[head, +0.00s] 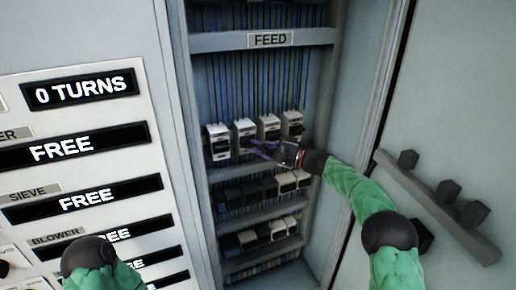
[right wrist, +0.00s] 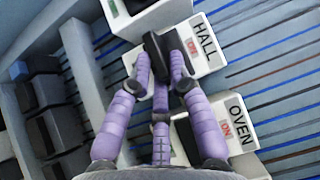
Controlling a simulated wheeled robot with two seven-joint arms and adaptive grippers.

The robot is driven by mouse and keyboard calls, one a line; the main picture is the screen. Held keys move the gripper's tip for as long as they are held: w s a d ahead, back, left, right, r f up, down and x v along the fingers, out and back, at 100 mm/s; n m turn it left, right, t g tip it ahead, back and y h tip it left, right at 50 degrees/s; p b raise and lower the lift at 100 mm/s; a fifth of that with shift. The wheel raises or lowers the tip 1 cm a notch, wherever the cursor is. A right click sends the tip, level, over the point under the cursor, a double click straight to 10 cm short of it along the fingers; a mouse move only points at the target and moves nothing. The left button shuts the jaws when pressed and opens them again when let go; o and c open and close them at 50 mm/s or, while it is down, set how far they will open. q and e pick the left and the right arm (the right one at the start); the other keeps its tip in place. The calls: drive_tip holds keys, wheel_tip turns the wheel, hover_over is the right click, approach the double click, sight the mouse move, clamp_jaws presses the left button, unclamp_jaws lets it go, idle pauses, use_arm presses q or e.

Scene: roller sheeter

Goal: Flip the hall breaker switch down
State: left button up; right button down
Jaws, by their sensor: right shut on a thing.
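In the head view my right gripper (head: 264,150) reaches into the cabinet at the row of white breakers. The lettering on that row is too small to read there. My left gripper is outside the view; only part of my left arm shows at the bottom left.
The oven breaker (right wrist: 238,122), with a red ON window, sits right beside the hall one. Lower rows of dark and white breakers (head: 262,188) lie below. A FEED label (head: 270,39) marks the rail above. The cabinet door (head: 455,110) stands at right, a display panel (head: 75,60) at left.

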drive_tip(key=c, duration=1.4)
unclamp_jaws()
drive_tip(key=shift+f, duration=0.15)
drive_tip(key=shift+d, duration=0.1)
drive_tip(key=v, duration=1.2)
